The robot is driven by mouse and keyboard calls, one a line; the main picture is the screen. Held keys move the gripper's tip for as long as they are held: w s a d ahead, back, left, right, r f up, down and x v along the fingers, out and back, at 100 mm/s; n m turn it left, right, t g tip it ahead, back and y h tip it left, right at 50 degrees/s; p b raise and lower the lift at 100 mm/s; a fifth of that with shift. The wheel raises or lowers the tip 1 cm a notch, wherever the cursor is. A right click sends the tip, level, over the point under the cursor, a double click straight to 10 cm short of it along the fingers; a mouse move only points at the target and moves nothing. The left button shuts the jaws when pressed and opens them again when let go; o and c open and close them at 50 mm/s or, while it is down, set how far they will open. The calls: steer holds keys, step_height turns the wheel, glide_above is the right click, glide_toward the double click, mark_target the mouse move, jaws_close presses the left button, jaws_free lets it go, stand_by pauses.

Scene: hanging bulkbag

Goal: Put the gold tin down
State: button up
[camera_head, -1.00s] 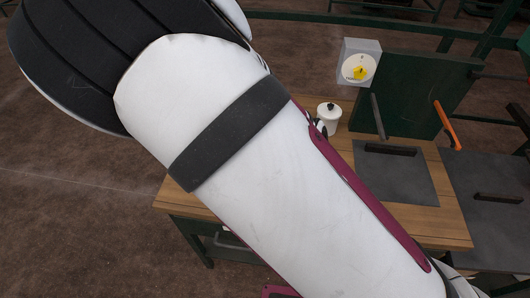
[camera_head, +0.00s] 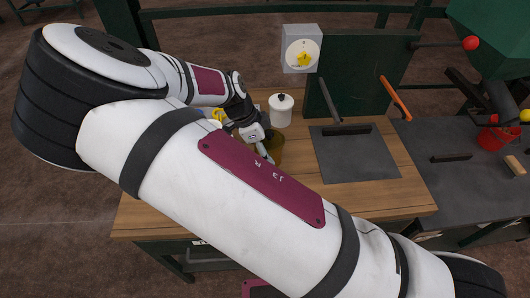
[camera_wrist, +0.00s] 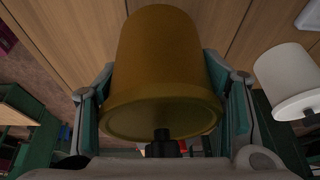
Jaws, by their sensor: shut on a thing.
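The gold tin (camera_wrist: 165,70) fills the middle of the wrist view, with a finger pad pressed on each side of it. My gripper (camera_wrist: 162,108) is shut on it. In the head view the gold tin (camera_head: 273,148) shows over the wooden table (camera_head: 385,200), partly hidden behind my gripper (camera_head: 262,150) and arm. The wooden surface lies beyond the tin in the wrist view. I cannot tell whether the tin touches the table.
A white lidded pot (camera_head: 281,110) stands close behind the tin; it also shows at right in the wrist view (camera_wrist: 288,80). A dark plate (camera_head: 355,155) lies to the right. A grey box with a dial (camera_head: 301,50) and a green panel (camera_head: 360,75) stand at the back.

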steer(key=shift+w+a, duration=0.15)
steer(key=shift+w, duration=0.3)
steer(key=shift+f, duration=1.8)
steer(key=shift+f, duration=0.1)
steer(key=o, duration=1.9)
steer(key=shift+a, duration=0.1)
